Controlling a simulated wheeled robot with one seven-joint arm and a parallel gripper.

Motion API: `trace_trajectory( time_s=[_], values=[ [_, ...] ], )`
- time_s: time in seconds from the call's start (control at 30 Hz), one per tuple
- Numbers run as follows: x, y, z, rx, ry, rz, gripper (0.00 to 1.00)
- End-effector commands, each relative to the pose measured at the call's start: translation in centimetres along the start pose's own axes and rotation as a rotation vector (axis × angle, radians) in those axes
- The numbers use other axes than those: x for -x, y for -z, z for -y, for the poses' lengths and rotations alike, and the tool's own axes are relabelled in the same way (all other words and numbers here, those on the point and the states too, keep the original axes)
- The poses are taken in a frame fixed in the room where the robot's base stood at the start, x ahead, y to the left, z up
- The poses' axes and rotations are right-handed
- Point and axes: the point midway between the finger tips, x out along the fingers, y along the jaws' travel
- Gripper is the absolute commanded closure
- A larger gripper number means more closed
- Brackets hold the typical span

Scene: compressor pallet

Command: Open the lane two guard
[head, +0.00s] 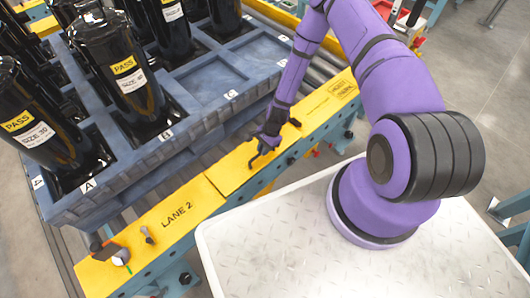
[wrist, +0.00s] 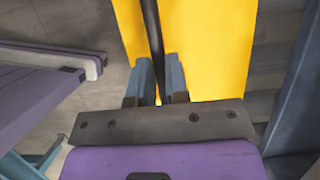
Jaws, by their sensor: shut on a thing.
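The lane two guard is a long yellow cover along the near side of the roller lane. A seam splits it into a near-left section (head: 150,225) lettered "LANE 2" and a far-right section (head: 325,104). A dark bar handle (head: 258,158) stands on the far-right section, close to the seam. My gripper (head: 268,140) is at this handle. In the wrist view my gripper (wrist: 157,80) has its two fingers closed on either side of the dark handle (wrist: 151,30), above the yellow surface (wrist: 205,45). The guard looks flat.
A blue-grey pallet (head: 205,118) with black compressors (head: 118,62) labelled PASS stands on the rollers just left of the guard. A small grey knob (head: 148,236) and a dark fitting (head: 118,255) sit on the LANE 2 section. A white tread-plate deck (head: 310,240) is at front right.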

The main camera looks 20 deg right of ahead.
Motion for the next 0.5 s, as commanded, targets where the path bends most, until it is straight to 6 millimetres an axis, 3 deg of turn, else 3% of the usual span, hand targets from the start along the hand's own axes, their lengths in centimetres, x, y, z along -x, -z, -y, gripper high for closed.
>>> trace_trajectory(
  time_s=[0.5],
  values=[
    [3.5, -1.6, 4.2, -0.133, -0.335, -0.006, 1.00]
  ],
)
